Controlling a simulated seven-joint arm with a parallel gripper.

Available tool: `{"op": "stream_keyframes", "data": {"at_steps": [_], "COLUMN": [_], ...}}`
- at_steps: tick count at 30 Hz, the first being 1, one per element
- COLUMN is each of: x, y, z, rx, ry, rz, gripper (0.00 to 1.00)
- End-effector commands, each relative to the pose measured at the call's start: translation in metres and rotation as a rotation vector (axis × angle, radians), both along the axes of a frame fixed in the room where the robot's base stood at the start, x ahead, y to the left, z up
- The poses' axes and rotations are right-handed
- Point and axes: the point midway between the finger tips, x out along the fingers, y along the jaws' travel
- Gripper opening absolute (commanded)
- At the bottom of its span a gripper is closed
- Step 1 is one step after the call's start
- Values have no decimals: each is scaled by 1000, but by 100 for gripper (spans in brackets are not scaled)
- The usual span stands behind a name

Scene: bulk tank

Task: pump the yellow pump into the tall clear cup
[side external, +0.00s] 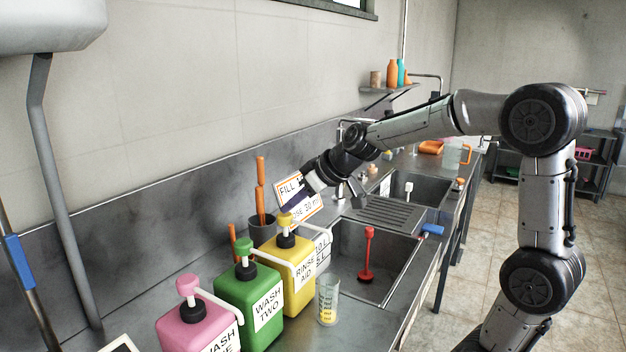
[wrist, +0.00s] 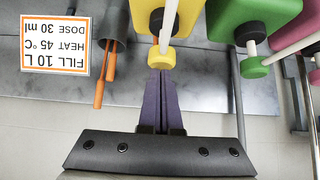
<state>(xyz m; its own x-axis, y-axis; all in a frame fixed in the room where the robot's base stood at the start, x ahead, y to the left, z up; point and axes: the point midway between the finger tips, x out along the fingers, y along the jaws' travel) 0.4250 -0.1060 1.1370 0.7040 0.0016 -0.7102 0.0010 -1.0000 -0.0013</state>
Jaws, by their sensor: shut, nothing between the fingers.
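The yellow pump bottle (side external: 297,262), labelled RINSE AID, stands on the steel counter with a yellow pump head (side external: 285,219) and a white spout. The tall clear cup (side external: 328,300), with yellow markings, stands in front of it, below the spout's end in the side view; exact alignment cannot be told. My gripper (side external: 287,207) has its purple fingers shut and empty, close to the yellow pump head. In the wrist view the fingertips (wrist: 161,76) meet the edge of the pump head (wrist: 161,58); touching cannot be told. The cup is not clear in the wrist view.
A green WASH TWO pump bottle (side external: 248,308) and a pink pump bottle (side external: 196,322) stand left of the yellow one. A grey holder (side external: 262,232) with orange handles and a dose sign (side external: 304,205) are behind. A sink with a red plunger-like tool (side external: 367,257) lies right.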

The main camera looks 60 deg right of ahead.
Motion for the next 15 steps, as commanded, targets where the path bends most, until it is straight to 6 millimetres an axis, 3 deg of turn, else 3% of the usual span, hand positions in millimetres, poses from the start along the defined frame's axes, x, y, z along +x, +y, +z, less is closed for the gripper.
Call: {"op": "stream_keyframes", "data": {"at_steps": [2,6,15], "x": [0,-25,-61], "y": [0,-1,-1], "z": [20,43,79], "rx": [-5,-4,-3], "ry": [-10,-13,-13], "rz": [-1,-4,-4], "gripper": [0,0,0]}}
